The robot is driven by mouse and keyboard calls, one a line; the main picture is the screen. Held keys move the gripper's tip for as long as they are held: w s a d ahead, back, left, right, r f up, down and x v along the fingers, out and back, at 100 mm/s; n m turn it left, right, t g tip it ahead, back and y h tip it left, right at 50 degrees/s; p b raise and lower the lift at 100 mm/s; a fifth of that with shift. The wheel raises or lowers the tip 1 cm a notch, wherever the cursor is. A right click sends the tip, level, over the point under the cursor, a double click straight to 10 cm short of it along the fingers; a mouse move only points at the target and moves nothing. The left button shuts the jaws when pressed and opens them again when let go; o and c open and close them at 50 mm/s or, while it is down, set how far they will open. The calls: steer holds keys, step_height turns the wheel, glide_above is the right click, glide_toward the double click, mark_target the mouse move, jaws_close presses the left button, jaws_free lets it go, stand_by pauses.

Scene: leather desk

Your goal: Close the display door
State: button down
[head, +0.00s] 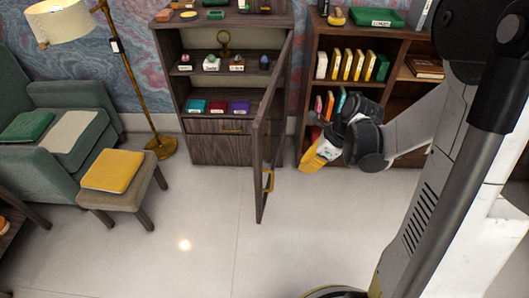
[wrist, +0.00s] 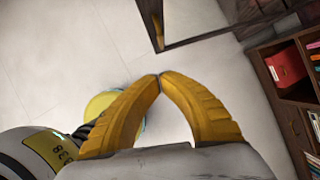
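The display cabinet (head: 214,142) stands against the back wall, its shelves exposed. Its dark-framed door (head: 258,140) is hinged on the right side and stands wide open, jutting out toward the front. A brass handle (head: 268,181) is on the door's lower part. My gripper (head: 304,167), with yellow fingers, is to the right of the door and apart from it, near the bookcase. In the wrist view my gripper's fingertips (wrist: 160,76) meet with nothing between them. Part of the door's dark frame (wrist: 202,37) shows beyond the fingertips at the top.
A bookcase (head: 397,86) with books and a green tray stands right of the cabinet, close behind my gripper. A floor lamp (head: 128,72), a green armchair (head: 50,108) and a stool with a yellow cushion (head: 113,171) are at the left. The floor before the door is clear.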

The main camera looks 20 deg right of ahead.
steer(key=w+a+f+b, duration=0.5)
steer(key=a+f, duration=0.1)
steer(key=f, duration=0.3)
steer(key=shift+a, duration=0.2)
stand_by(0.3)
